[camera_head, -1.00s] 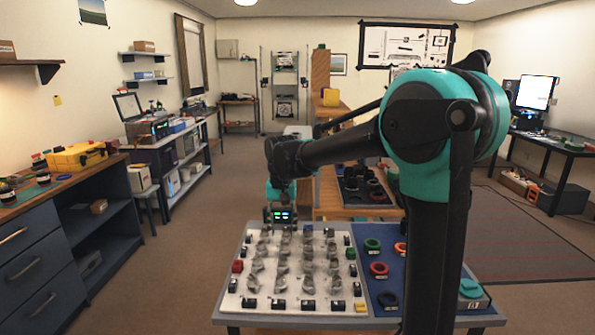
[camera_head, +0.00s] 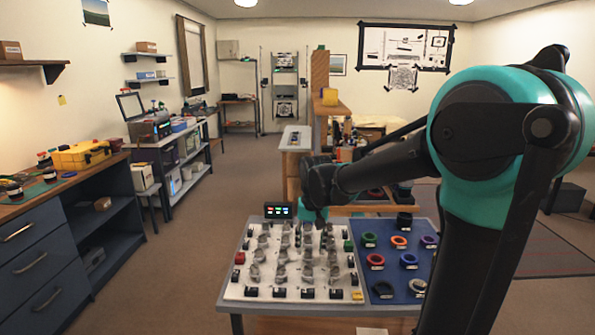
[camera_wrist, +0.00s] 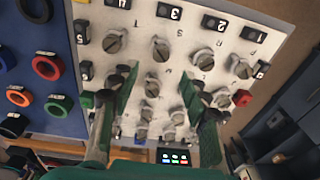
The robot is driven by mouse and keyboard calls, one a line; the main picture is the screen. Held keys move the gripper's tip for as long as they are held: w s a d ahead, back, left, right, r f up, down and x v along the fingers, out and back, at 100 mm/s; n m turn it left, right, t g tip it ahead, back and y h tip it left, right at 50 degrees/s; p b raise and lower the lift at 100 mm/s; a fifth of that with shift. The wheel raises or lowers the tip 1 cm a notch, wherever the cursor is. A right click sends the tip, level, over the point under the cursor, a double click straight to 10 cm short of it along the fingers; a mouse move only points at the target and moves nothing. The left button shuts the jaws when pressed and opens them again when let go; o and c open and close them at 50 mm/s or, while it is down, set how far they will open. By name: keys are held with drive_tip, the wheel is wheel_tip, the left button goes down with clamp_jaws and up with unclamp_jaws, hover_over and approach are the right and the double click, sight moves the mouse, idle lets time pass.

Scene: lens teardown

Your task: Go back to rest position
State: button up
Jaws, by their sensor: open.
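My gripper (camera_wrist: 157,90) shows in the wrist view with its two green-tipped fingers spread apart and nothing between them. It hangs above the white board (camera_wrist: 135,30), whose rows of grey metal pieces (camera_wrist: 155,82) lie beyond the fingers. In the head view my arm reaches in from the right. Its wrist end is by the back edge of the white board (camera_head: 240,290), and the fingers are hidden there. The grey pieces (camera_head: 280,272) stand in rows on the board, framed by black labelled blocks.
A blue mat (camera_head: 400,290) right of the board holds several coloured rings, including a red ring (camera_head: 375,260). A small display (camera_head: 278,210) stands at the board's back edge. A workbench with a yellow case (camera_head: 80,155) is at left. Floor between is clear.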

drive_tip(key=shift+t, duration=0.6)
drive_tip(key=s+d+f, duration=0.1)
drive_tip(key=s+d, duration=0.1)
drive_tip(key=s+d+f, duration=0.2)
drive_tip(key=d, duration=0.1)
drive_tip(key=s+d+f, duration=0.1)
drive_tip(key=s+d, duration=0.1)
drive_tip(key=d, duration=0.1)
drive_tip(key=shift+s+d+f, duration=0.1)
drive_tip(key=shift+s+f, duration=0.05)
drive_tip(key=shift+f, duration=0.25)
drive_tip(key=s+d+f+t, duration=0.1)
drive_tip(key=s+d+f, duration=0.5)
drive_tip(key=s, duration=0.3)
drive_tip(key=shift+s+d+f+t, duration=0.35)
drive_tip(key=shift+d+f+t, duration=0.05)
drive_tip(key=shift+d, duration=0.1)
